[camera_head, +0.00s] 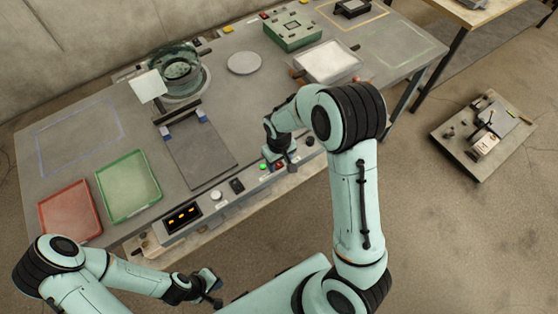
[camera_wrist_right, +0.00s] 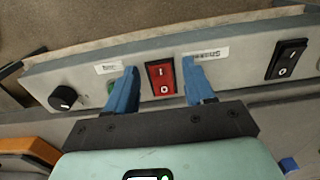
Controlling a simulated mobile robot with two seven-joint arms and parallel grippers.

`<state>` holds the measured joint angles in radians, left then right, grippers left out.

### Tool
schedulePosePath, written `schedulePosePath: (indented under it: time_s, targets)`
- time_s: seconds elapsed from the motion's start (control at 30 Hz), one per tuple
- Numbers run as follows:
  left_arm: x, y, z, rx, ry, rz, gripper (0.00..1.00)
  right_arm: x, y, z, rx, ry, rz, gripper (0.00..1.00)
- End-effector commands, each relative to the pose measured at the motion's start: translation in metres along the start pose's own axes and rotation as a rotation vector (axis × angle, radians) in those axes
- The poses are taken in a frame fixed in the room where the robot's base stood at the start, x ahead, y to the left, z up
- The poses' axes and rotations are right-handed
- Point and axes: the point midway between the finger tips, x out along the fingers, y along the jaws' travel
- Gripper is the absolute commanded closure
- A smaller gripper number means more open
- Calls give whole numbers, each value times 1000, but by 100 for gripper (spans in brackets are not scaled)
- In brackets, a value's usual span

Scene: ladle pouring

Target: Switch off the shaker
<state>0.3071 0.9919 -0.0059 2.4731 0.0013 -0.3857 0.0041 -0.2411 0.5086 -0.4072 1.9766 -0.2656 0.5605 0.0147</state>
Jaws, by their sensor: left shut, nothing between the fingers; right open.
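A red rocker switch (camera_wrist_right: 161,77) marked I and O sits on the front panel in the right wrist view. It also shows in the head view (camera_head: 280,165). I cannot tell which side is pressed. My right gripper (camera_wrist_right: 162,88) is open, its blue fingers either side of the switch in the picture, with no clear contact. In the head view the right gripper (camera_head: 280,157) is over the panel. A lit green lamp (camera_head: 263,166) is beside the switch. My left gripper (camera_head: 214,290) is shut and empty, in front of the table. I cannot tell which device is the shaker.
The panel also has a black rocker switch (camera_wrist_right: 287,59), a dark knob (camera_wrist_right: 63,97) and an orange-lit display (camera_head: 183,216). A round glass vessel (camera_head: 181,68), red tray (camera_head: 69,211) and green tray (camera_head: 128,186) stand on the table.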

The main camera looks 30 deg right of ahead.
Motion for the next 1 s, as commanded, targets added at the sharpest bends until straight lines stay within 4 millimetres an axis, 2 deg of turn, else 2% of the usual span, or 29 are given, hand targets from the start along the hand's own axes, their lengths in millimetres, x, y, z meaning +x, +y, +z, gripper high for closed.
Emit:
schedulePosePath:
  time_s: [0.1,0.13,0.27,0.3,0.47,0.63,0.8,1.0]
  targets:
    - [0,0,0,0,0,0,100,0,0,0,0,0,0,47]
    - [0,0,0,0,0,0,100,0,0,0,0,0,0,53]
    - [0,0,0,0,0,0,100,0,0,0,0,0,0,96]
    - [0,0,0,0,0,0,100,0,0,0,0,0,0,100]
    - [-5,3,-4,2,5,2,100,-2,0,-1,0,-19,1,100]
    - [-29,20,-28,12,35,12,100,-7,1,-9,-1,-141,3,100]
    - [-28,19,-26,12,33,12,100,-4,0,-9,-1,-235,2,100]
    - [-27,18,-24,11,30,11,100,-4,0,-9,-1,-260,1,100]
